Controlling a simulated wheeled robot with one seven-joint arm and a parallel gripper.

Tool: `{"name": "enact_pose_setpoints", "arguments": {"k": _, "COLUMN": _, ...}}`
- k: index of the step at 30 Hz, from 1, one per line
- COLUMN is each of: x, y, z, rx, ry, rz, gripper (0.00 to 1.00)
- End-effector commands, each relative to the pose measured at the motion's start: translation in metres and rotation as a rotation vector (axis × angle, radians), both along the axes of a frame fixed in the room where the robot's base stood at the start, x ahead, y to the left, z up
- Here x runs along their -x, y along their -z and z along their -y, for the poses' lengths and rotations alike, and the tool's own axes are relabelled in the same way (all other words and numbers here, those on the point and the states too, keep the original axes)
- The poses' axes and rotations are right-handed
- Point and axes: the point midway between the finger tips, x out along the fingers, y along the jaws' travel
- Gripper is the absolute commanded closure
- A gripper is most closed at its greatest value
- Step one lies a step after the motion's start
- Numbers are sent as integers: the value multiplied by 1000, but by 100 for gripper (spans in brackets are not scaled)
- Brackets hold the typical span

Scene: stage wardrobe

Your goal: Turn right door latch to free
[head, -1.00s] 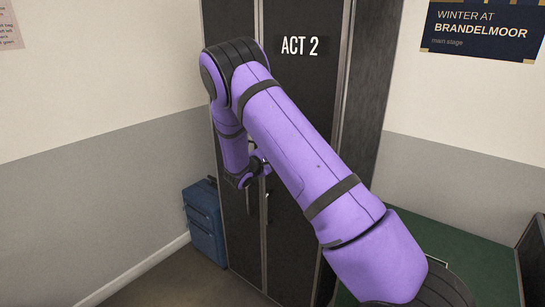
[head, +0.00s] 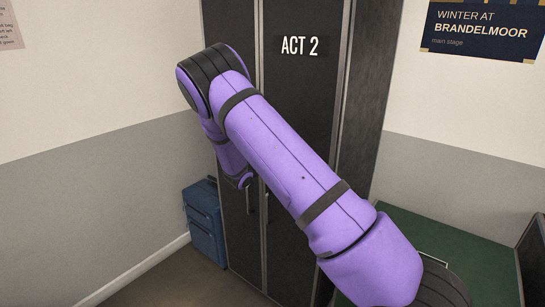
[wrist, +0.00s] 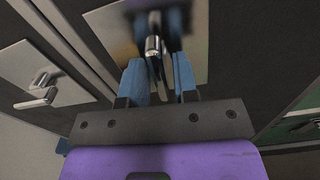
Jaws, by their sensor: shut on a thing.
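The dark wardrobe has two tall doors; the right door (head: 300,105) carries the words ACT 2. In the wrist view the right door latch (wrist: 153,46) is a shiny metal lever on a pale metal plate (wrist: 105,22). My gripper (wrist: 158,68) has its blue fingers on either side of this lever and is shut on it. The lever's exact angle is hard to tell, partly covered by the fingers. The left door latch (wrist: 40,92) is a similar lever on its own plate to the left, untouched. In the head view my arm hides the gripper and the held latch.
A blue suitcase (head: 205,225) stands on the floor left of the wardrobe, by the grey and white wall. A green surface (head: 450,240) lies to the right of the wardrobe. A dark poster (head: 480,30) hangs on the right wall.

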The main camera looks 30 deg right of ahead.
Motion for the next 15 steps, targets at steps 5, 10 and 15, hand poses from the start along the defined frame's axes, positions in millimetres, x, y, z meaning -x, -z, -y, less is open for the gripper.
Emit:
{"name": "enact_pose_setpoints", "arguments": {"k": 5, "x": 0, "y": 1, "z": 0, "rx": 21, "ry": -1, "rz": -60, "gripper": 96}}
{"name": "enact_pose_setpoints", "arguments": {"k": 10, "x": 0, "y": 0, "z": 0, "rx": 30, "ry": -1, "rz": -87, "gripper": 96}}
{"name": "enact_pose_setpoints", "arguments": {"k": 15, "x": 0, "y": 0, "z": 0, "rx": 32, "ry": -1, "rz": -94, "gripper": 96}}
